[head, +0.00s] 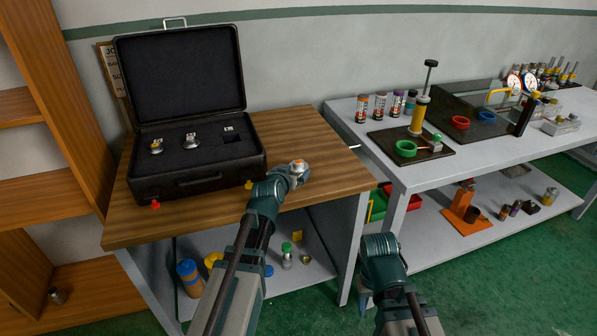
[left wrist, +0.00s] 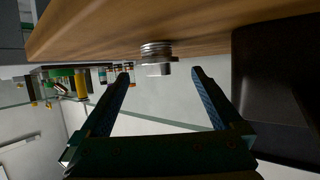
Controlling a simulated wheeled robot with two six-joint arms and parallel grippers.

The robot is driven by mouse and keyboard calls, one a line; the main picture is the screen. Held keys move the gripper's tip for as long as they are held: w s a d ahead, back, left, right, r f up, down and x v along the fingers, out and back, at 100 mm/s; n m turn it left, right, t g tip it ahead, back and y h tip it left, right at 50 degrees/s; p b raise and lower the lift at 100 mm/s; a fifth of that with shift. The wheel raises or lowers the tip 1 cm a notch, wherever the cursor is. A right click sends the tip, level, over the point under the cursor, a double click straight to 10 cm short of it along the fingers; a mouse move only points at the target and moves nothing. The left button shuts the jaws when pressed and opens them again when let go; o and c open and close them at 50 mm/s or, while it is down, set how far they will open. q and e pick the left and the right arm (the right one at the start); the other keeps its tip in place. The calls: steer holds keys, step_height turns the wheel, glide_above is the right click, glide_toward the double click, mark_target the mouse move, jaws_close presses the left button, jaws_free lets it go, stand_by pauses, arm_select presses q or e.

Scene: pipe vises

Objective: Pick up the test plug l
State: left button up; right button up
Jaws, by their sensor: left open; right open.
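A small metal plug (head: 298,164) with an orange top stands on the wooden table, right of the case. I cannot read a size on it. My left gripper (head: 293,175) is open at the plug. In the left wrist view the plug (left wrist: 156,58) appears beyond and between the two spread fingertips (left wrist: 161,74), and neither finger touches it. Two other plugs (head: 156,147) (head: 190,141) sit in the open black case (head: 178,187), beside an empty square recess. My right gripper (head: 380,262) is low in front of the grey bench, empty; its fingers are hard to make out.
The wooden table (head: 325,150) is clear around the plug, with the case wall to the left. A grey bench (head: 345,112) to the right holds a green ring, a yellow pump, several bottles and gauges. Shelves below hold loose items.

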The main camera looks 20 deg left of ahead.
mark_target(297, 168)
arm_select(q)
steer(key=b+x, duration=0.2)
steer(key=x, duration=0.3)
steer(key=shift+w+d+f, duration=0.1)
steer(key=shift+d+f, duration=0.1)
steer(key=shift+r, duration=0.1)
steer(key=c, duration=1.4)
